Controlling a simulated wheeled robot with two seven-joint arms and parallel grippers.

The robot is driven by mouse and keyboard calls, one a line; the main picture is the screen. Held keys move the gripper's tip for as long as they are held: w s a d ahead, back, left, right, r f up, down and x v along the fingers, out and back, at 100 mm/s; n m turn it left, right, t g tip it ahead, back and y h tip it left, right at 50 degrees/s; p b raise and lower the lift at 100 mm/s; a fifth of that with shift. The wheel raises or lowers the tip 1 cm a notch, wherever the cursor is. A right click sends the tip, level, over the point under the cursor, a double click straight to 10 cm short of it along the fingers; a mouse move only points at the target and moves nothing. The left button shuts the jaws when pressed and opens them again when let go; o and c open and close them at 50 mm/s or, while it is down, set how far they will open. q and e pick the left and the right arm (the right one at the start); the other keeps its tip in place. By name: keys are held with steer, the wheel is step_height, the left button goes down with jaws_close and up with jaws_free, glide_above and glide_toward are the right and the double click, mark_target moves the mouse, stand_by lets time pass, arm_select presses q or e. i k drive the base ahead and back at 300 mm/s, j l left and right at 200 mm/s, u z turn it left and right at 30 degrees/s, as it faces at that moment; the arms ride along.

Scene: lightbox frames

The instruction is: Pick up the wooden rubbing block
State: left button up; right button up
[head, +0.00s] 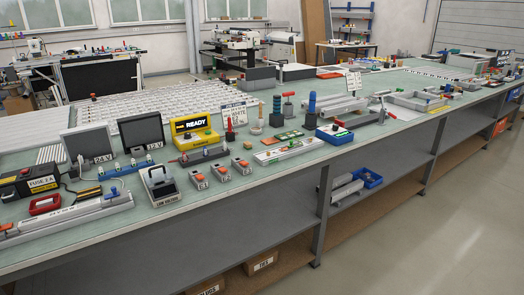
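I cannot pick out the wooden rubbing block with certainty; things on the long workbench (234,182) are small at this distance. A small tan piece with an upright stem (257,127) stands near the middle of the bench, but I cannot tell whether it is wood or a block. Neither of my grippers shows in the head view.
The bench is crowded. A yellow READY box (194,131), a blue tray (334,136), a black fuse box (28,183) and a grey LOW VOLTAGE unit (160,186) stand on it. The floor (440,220) at right is clear.

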mark_target(247, 145)
steer(key=i+l+u, duration=0.1)
steer(key=i+l, duration=0.35)
steer(key=i+l+u, duration=0.1)
steer(key=i+l, duration=0.35)
steer(key=i+l+u, duration=0.1)
steer(key=i+l, duration=0.4)
steer(key=i+l+u, duration=0.1)
steer(key=i+l, duration=0.3)
steer(key=l, duration=0.2)
steer(key=i+l+u, duration=0.1)
steer(key=i+l, duration=0.3)
steer(key=l, duration=0.15)
